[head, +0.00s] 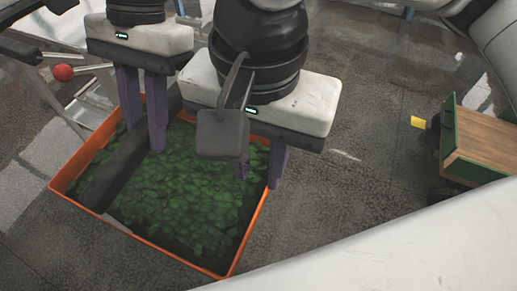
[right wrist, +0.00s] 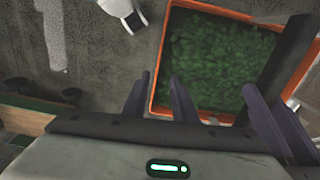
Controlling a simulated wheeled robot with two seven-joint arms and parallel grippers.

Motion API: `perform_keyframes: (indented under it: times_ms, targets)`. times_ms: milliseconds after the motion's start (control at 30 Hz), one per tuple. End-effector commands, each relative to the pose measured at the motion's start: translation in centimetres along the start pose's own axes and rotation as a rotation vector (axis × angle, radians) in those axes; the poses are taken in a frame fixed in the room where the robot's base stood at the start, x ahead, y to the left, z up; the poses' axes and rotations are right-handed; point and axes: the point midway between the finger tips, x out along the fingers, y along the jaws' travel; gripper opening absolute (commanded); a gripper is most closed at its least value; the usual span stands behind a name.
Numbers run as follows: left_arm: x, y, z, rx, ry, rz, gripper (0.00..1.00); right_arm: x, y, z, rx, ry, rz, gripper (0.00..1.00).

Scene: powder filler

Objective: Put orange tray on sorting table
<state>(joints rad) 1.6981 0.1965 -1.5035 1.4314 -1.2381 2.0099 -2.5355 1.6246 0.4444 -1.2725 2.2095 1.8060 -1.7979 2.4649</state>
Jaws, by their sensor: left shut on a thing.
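The orange tray (head: 254,228) is a square box filled with green leaf-like pieces. Its orange rim also shows in the right wrist view (right wrist: 161,55). My left gripper (head: 143,138) is shut, its purple fingers reaching down at the tray's far left part; the contact itself is hard to see. My right gripper (right wrist: 157,95) has its purple fingers on either side of the tray wall near a corner; the head view shows them at the tray's right side. Whether they press on the wall cannot be told. The sorting table cannot be identified for certain.
A dark bar (head: 113,175) crosses above the left part of the tray. A wooden-topped green cabinet (head: 485,140) with a yellow piece (head: 418,122) beside it stands at the right. A red ball (head: 63,72) on a metal frame is at the upper left. Grey floor between tray and cabinet is clear.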

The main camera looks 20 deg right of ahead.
Motion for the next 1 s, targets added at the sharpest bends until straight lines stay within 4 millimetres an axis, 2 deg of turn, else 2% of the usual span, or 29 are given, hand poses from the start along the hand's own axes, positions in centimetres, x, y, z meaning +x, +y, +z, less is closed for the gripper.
perform_keyframes:
  times_ms: [200, 433, 600, 900, 933, 1000]
  targets:
    - [-0.1, 0.0, 0.0, 0.0, 0.001, 0.0, 0.0, 4.5, 0.1, 0.1, -0.002, -0.003, 0.004, 0.25]
    - [-0.1, 0.0, 0.0, 0.0, 0.001, 0.0, 0.0, 8.0, 0.1, 0.0, -0.001, -0.003, 0.003, 0.25]
    - [-0.1, 0.0, 0.0, 0.0, 0.001, 0.0, 0.0, 9.2, 0.0, 0.0, -0.002, -0.001, 0.0, 0.25]
    - [-0.1, 0.0, 0.0, 0.0, 0.001, 0.0, 0.0, 9.4, 0.0, 0.0, -0.002, -0.001, -0.001, 0.25]
    - [-0.1, 0.0, 0.0, 0.0, 0.001, 0.0, 0.0, 9.4, 0.0, 0.0, -0.002, -0.001, 0.0, 0.23]
    - [-0.1, 0.0, 0.0, 0.0, 0.001, 0.0, 0.0, 9.4, 0.0, 0.0, -0.002, -0.001, 0.0, 0.12]
